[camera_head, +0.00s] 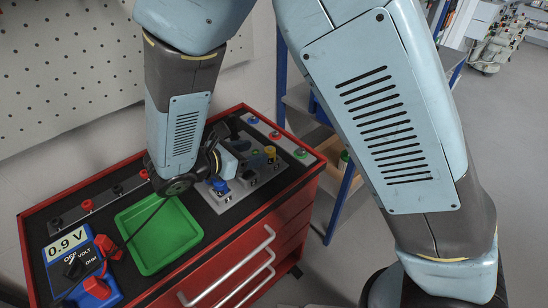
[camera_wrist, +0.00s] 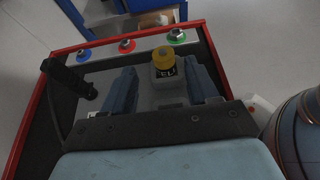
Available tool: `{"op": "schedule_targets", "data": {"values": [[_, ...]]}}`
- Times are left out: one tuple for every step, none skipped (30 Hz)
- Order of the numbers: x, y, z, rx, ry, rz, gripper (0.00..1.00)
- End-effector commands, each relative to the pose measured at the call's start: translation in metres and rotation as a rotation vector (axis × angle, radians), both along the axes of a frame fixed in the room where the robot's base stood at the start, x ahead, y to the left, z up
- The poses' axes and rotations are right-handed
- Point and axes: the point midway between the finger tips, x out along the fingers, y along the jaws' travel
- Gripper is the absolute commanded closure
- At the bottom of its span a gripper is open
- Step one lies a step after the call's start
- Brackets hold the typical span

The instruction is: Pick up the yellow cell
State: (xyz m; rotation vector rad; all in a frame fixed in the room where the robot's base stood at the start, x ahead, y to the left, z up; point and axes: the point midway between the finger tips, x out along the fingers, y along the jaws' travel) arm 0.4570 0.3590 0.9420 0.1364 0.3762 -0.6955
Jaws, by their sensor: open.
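The yellow cell (camera_wrist: 164,58) shows in the wrist view as a short round yellow piece standing in a grey block (camera_wrist: 168,85). In the head view the yellow cell (camera_head: 270,152) is small, near the red cabinet's right edge. My gripper (camera_wrist: 158,68) is open, with one blue-grey finger on each side of the cell in the picture. Whether the fingers touch it or are level with it, I cannot tell. In the head view my gripper (camera_head: 248,158) is partly hidden by my arm, just left of the cell.
Several coloured round pieces, including a blue one (camera_wrist: 82,56), a red one (camera_wrist: 127,45) and a green one (camera_wrist: 176,36), line the edge beyond. An empty green tray (camera_head: 160,236) and a meter reading 0.9 V (camera_head: 82,268) lie further left.

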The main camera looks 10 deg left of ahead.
Motion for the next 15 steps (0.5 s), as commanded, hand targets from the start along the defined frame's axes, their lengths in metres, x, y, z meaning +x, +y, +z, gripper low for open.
{"op": "schedule_targets", "data": {"values": [[0.006, -0.006, -0.003, -0.002, 0.000, -0.001, 0.41], [0.009, -0.008, -0.005, -0.001, -0.001, -0.001, 0.41], [0.013, -0.011, -0.007, -0.001, 0.000, -0.002, 0.41], [0.015, -0.013, -0.008, -0.001, -0.001, -0.003, 0.41], [0.017, -0.015, -0.009, -0.001, -0.001, -0.003, 0.41], [0.019, -0.017, -0.010, 0.000, 0.000, -0.001, 0.41], [0.020, -0.018, -0.011, 0.001, 0.000, -0.001, 0.41], [0.021, -0.018, -0.011, 0.001, 0.000, 0.000, 0.41], [0.022, -0.019, -0.012, 0.001, 0.000, 0.000, 0.41], [0.022, -0.020, -0.012, 0.001, 0.000, 0.000, 0.41], [0.023, -0.020, -0.012, 0.001, 0.000, 0.000, 0.41], [0.024, -0.021, -0.013, 0.001, -0.001, -0.002, 0.41], [0.025, -0.023, -0.013, 0.001, -0.001, -0.002, 0.41], [0.027, -0.025, -0.014, 0.001, -0.001, -0.003, 0.41], [0.029, -0.027, -0.015, 0.001, 0.000, -0.004, 0.41]]}}
